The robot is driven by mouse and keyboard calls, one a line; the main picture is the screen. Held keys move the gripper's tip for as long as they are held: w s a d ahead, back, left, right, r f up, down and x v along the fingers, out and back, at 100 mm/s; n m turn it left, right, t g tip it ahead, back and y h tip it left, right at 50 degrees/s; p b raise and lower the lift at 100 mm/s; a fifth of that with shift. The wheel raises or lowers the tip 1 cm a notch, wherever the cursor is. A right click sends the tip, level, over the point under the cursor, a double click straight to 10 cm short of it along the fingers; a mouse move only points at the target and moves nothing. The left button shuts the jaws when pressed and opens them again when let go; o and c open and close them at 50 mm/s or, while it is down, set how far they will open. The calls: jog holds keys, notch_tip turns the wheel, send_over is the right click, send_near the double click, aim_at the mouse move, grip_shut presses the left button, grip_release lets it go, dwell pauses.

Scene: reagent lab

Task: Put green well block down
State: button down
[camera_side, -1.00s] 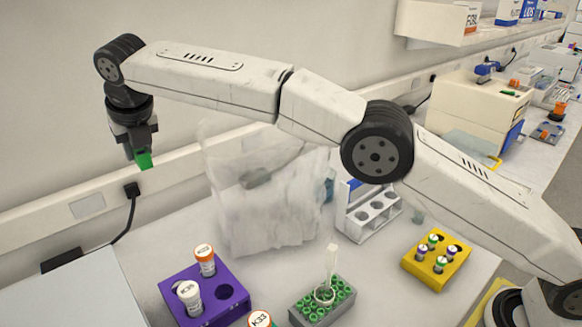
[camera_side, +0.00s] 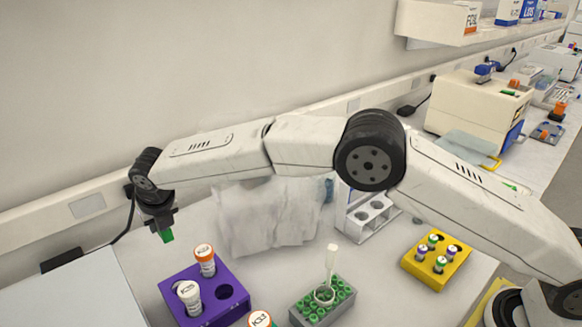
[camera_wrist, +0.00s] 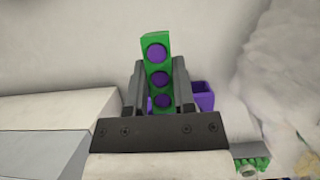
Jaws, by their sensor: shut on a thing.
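The green well block (camera_wrist: 149,41) shows in the wrist view between my gripper's fingers, with several purple round wells in a row along it. My gripper (camera_wrist: 157,85) is shut on it. In the side view the green well block (camera_side: 167,236) is a small green piece below my gripper (camera_side: 163,226). It is held in the air, behind and left of the purple rack. Much of the block is hidden by the fingers in the side view.
A purple rack (camera_side: 200,309) holds orange-capped and white bottles. A grey rack of green tubes (camera_side: 318,309) stands front centre, a yellow tube block (camera_side: 431,265) to the right. A crumpled clear bag (camera_side: 265,214) and white rack (camera_side: 366,224) are behind. A pale box (camera_side: 75,296) is at left.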

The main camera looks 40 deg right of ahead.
aim_at(168, 238)
jog(key=shift+f, duration=5.25)
jog(key=shift+f, duration=0.1)
jog(key=shift+c, duration=2.2)
grip_release()
jog(key=shift+v, duration=6.1)
